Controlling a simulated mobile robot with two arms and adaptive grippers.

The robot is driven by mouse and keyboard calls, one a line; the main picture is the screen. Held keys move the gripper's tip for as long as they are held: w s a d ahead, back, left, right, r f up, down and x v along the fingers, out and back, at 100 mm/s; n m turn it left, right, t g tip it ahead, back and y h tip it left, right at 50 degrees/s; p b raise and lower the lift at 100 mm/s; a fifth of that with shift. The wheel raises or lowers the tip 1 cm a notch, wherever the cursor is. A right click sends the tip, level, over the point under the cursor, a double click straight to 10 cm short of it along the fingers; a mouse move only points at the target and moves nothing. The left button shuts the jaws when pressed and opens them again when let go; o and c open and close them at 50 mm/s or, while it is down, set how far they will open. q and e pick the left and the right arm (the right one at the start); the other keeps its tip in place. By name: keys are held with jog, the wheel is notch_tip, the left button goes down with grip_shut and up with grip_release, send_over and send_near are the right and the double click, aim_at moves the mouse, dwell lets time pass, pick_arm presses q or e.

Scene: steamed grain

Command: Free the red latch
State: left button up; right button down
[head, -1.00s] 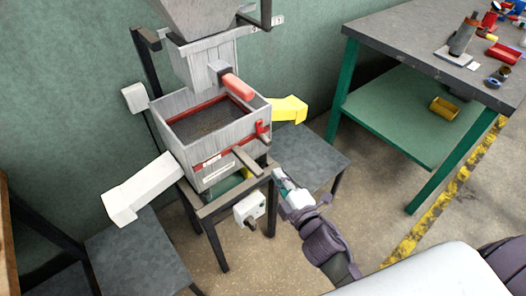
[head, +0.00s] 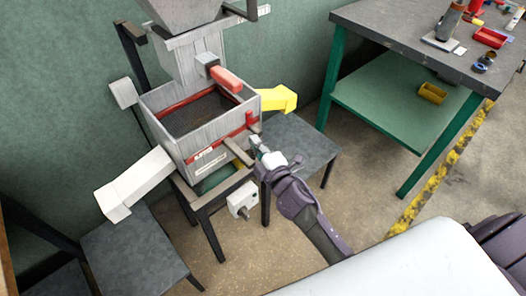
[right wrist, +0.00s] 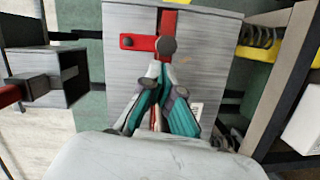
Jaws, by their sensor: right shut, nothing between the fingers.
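The red latch (head: 250,119) is on the front right of a grey box (head: 213,133) under a hopper. In the right wrist view the latch (right wrist: 143,42) shows a red upright part, a red arm to the left and a round grey knob (right wrist: 166,46). My right gripper (head: 257,142) is shut and empty, just below the latch in the head view. In the right wrist view its fingertips (right wrist: 162,66) sit right under the knob; I cannot tell whether they touch it. My left gripper is not in view.
A grey bar (head: 238,151) sticks out of the box front beside my gripper. A yellow chute (head: 278,100) and a white chute (head: 135,183) flank the box. A red handle (head: 227,79) is above it. A green-legged workbench (head: 400,50) stands at the right.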

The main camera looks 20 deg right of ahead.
jog(key=shift+w+a, duration=0.1)
jog(key=shift+w, duration=0.6)
jog(key=shift+f, duration=0.15)
jog(key=shift+n+b, duration=0.3)
jog(key=shift+b, duration=0.1)
